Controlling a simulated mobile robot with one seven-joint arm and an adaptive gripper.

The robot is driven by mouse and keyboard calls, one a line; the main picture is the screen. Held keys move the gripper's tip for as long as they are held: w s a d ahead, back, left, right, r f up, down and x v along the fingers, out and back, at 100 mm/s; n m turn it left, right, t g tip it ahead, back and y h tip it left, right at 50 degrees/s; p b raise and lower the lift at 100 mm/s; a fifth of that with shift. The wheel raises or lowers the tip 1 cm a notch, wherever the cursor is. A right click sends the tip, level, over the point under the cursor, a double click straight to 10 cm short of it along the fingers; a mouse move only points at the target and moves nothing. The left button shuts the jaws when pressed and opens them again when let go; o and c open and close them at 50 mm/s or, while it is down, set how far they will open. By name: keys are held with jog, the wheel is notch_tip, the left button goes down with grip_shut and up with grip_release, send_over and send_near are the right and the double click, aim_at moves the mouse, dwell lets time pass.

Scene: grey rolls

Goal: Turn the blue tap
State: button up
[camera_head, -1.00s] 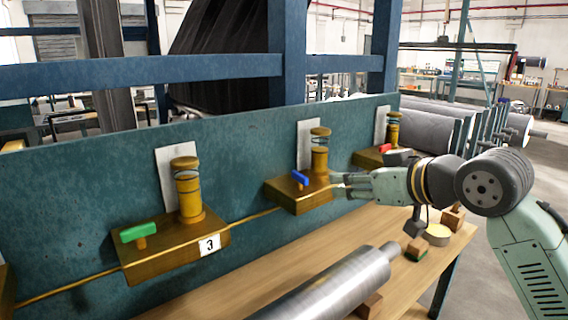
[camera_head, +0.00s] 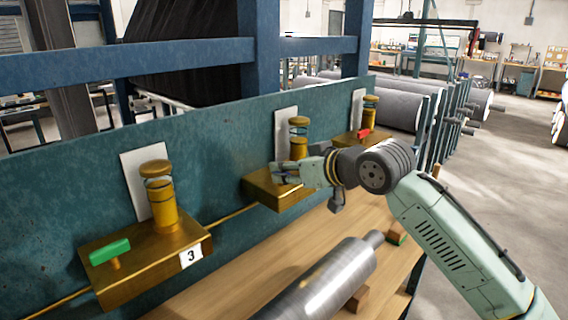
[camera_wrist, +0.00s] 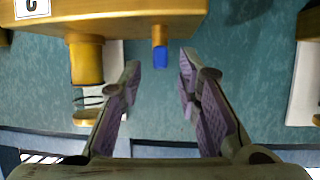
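The blue tap (camera_wrist: 160,60) is a small blue handle on a brass stem, sticking out of the brass block (camera_wrist: 125,18) in the wrist view. My gripper (camera_wrist: 159,66) is open, with one finger on each side of the blue tap. Gaps show between the tap and both fingers, and it lies close to the level of the fingertips. In the head view my gripper (camera_head: 280,173) is over the middle brass block (camera_head: 262,190) and mostly hides the blue tap.
A green tap (camera_head: 110,251) is on the nearer block marked 3, and a red tap (camera_head: 363,133) is on the farther one. A brass cylinder (camera_head: 298,140) stands beside my gripper. A grey roll (camera_head: 325,278) lies on the wooden table (camera_head: 215,300) below.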

jog(key=shift+x, duration=0.9)
jog(key=shift+c, duration=0.2)
grip_shut()
